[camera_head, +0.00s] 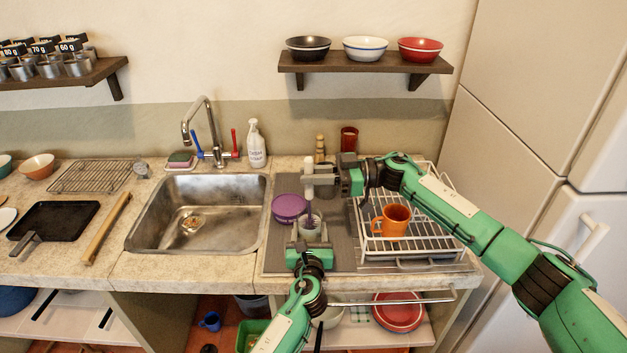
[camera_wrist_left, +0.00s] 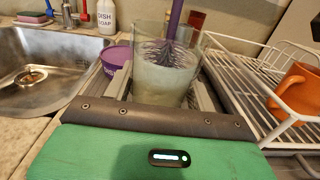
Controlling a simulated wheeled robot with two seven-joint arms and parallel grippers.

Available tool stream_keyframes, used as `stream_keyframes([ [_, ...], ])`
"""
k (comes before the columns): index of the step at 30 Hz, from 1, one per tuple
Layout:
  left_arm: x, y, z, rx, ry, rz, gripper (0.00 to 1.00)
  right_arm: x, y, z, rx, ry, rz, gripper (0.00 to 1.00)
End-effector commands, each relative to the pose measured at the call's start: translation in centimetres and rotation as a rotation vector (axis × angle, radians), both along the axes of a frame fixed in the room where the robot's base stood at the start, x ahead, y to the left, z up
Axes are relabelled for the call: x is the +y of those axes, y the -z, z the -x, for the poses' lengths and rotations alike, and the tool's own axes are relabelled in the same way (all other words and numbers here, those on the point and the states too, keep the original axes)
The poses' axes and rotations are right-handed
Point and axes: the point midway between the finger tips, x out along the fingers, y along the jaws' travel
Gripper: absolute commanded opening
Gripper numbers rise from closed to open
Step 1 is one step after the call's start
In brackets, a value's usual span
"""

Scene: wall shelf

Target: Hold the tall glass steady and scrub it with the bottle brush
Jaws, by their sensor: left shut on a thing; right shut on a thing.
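The tall glass (camera_head: 311,229) stands upright on the grey mat, and in the left wrist view the clear glass (camera_wrist_left: 160,85) looks cloudy in its lower part. My left gripper (camera_head: 310,240) is shut on it, a finger on each side. The bottle brush (camera_head: 308,166) is upright with a pale handle top and a purple stem; its purple bristles (camera_wrist_left: 170,54) are inside the upper part of the glass. My right gripper (camera_head: 316,180) is shut on the brush's handle above the glass. The bristles' lower end is hard to make out through the glass.
A purple bowl-like container (camera_head: 289,207) is close left of the glass. A white dish rack (camera_head: 432,226) with an orange mug (camera_head: 393,221) stands to the right. The sink (camera_head: 180,240) is left, and a soap bottle (camera_head: 256,145) stands behind.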

Motion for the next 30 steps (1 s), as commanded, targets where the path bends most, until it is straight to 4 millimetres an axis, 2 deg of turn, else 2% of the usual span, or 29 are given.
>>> stream_keyframes([
  [9, 0.0, 0.0, 0.0, 0.000, 0.000, 0.000, 0.25, 0.0, -2.9, 0.0, -0.002, 0.001, 0.000, 0.00],
  [13, 0.0, 0.0, 0.0, 0.000, 0.000, 0.000, 0.25, 0.0, -3.2, 0.0, 0.000, 0.001, 0.000, 0.00],
  [17, 0.0, 0.0, 0.0, 0.000, 0.000, 0.000, 0.25, 0.0, -2.6, 0.0, 0.001, 0.001, 0.000, 0.00],
  [30, 0.0, 0.0, 0.0, 0.000, 0.000, 0.000, 0.25, 0.0, 1.3, 0.0, 0.002, -0.001, -0.001, 0.00],
])
